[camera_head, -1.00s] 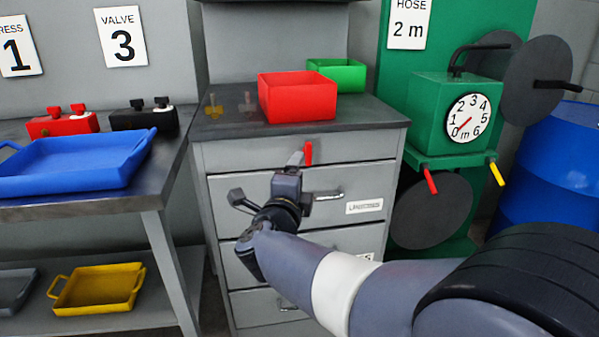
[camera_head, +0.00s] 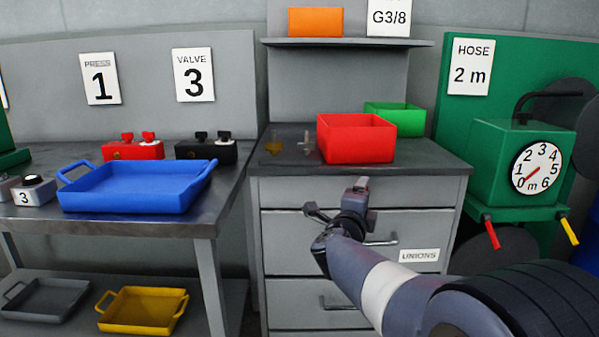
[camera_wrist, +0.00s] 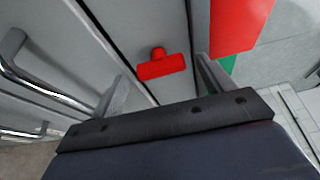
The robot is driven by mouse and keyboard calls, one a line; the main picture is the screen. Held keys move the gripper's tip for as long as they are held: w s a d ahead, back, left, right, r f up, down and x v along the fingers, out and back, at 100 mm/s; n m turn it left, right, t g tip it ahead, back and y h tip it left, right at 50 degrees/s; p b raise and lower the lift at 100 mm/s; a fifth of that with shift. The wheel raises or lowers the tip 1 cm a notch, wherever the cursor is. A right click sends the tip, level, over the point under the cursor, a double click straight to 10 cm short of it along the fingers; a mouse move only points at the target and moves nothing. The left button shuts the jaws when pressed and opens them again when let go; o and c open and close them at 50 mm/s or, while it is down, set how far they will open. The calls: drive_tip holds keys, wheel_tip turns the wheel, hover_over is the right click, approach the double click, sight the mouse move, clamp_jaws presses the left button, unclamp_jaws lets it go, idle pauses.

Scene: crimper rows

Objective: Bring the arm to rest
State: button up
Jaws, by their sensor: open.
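My gripper (camera_head: 357,187) is in front of the top drawer of the grey cabinet (camera_head: 357,221), below the red bin. In the wrist view my gripper (camera_wrist: 161,84) shows its two grey fingers spread apart. A small red T-shaped part (camera_wrist: 162,66) shows between and beyond the fingers, with a gap on each side. I cannot tell what bears the red part. My arm reaches in from the lower right.
A red bin (camera_head: 356,146) and a green bin (camera_head: 397,122) stand on the cabinet. On the left, a blue tray (camera_head: 135,195) lies on a bench, with a yellow tray (camera_head: 142,310) below. A green hose station (camera_head: 508,150) stands right. Drawer handles (camera_head: 382,241) jut out near my gripper.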

drive_tip(key=shift+w+d, duration=0.2)
drive_tip(key=shift+w, duration=0.3)
